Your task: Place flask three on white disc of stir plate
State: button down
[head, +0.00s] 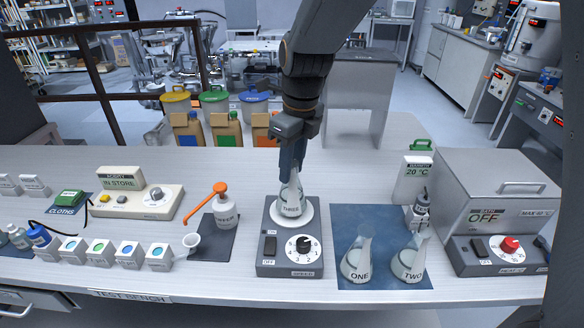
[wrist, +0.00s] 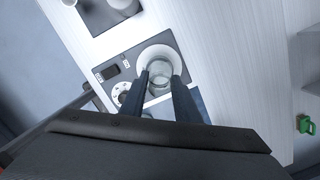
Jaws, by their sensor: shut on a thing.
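Flask three (head: 291,200) is a clear glass conical flask with a label reading THREE. It stands upright over the white disc (head: 308,211) of the grey stir plate (head: 268,268); I cannot tell for sure whether its base touches. My gripper (head: 291,178) comes down from above and is shut on the flask's neck. In the wrist view, my gripper's fingers (wrist: 160,84) are on either side of the flask (wrist: 160,70), within the white disc's ring (wrist: 162,50). The stir plate has a switch and a dial at its front.
Flask one (head: 357,258) and flask two (head: 410,260) stand on a blue mat (head: 375,217) right of the plate. A dropper bottle (head: 418,212) is behind flask two. An orange-pump dispenser (head: 225,212) stands left.

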jog(key=shift+f, duration=0.55)
jog(key=shift+f, duration=0.2)
jog(key=c, duration=1.3)
grip_release()
jog(key=shift+c, duration=0.2)
notch_tip(320, 180, up, 12)
jog(key=d+b, duration=0.1)
jog(key=b, duration=0.2)
jog(key=shift+s+r, duration=0.15)
jog(key=shift+s, duration=0.2)
jog(key=shift+d, duration=0.1)
